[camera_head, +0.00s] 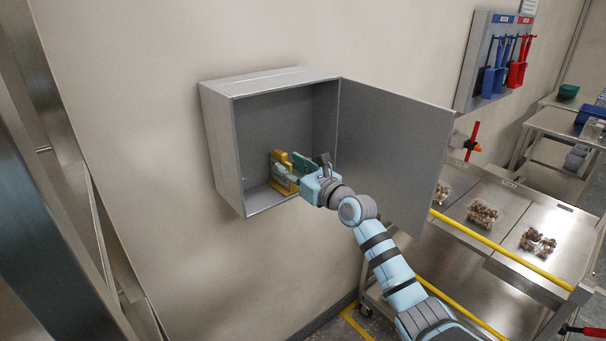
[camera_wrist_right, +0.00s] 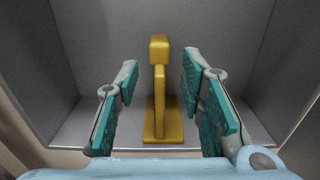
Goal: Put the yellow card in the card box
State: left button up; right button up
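A grey card box (camera_head: 223,150) hangs on the wall with its door (camera_head: 400,140) swung wide open to the right. Inside, a yellow thing (camera_head: 284,188) stands upright on the box floor. In the right wrist view, the yellow thing (camera_wrist_right: 160,130) has a flat base, a narrow upright and a thicker block on top; I cannot tell whether it is the card. My right gripper (camera_head: 294,168) reaches into the box. Its green-padded fingers (camera_wrist_right: 160,68) are spread apart, one on each side of the yellow thing, with visible gaps. My left gripper is not in view.
The open door stands close beside my right arm. A steel table (camera_head: 515,220) with yellow rails and clear trays of brown items (camera_head: 481,214) is at the right. A tool board (camera_head: 480,62) hangs on the wall. Steel frames stand at the left.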

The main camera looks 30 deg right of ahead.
jog(key=s+d, duration=0.1)
jog(key=s, duration=0.7)
notch_tip(320, 180, down, 19)
jog(key=s+m+g, duration=0.2)
jog(key=m, duration=0.8)
jog(key=s+f+m+g+h, duration=0.1)
jog(key=s+f+m, duration=0.35)
jog(key=f, duration=0.25)
jog(key=s+d+f+m+g+h, duration=0.1)
jog(key=s+f+m+g+h, duration=0.1)
jog(key=s+f+m, duration=0.45)
jog(key=s+f+m+g+h, duration=0.1)
jog(key=f+m, duration=0.2)
jog(key=f, duration=0.6)
jog(key=s+a+f+m+g, duration=0.1)
jog(key=s+f+m+g, duration=0.25)
jog(key=s+f, duration=0.5)
jog(key=s+a+f+m+g, duration=0.2)
jog(key=s+f+m, duration=0.3)
jog(key=s, duration=0.6)
jog(key=s+a+f+m+g, duration=0.2)
jog(key=s+a+f, duration=0.1)
jog(key=s, duration=0.6)
jog(key=s+a+f+m+g, duration=0.2)
jog(key=s+a+f+g, duration=0.1)
jog(key=s, duration=0.6)
jog(key=shift+s+f+m+y, duration=0.3)
jog(key=shift+s+f+m, duration=0.05)
jog(key=shift+s, duration=0.05)
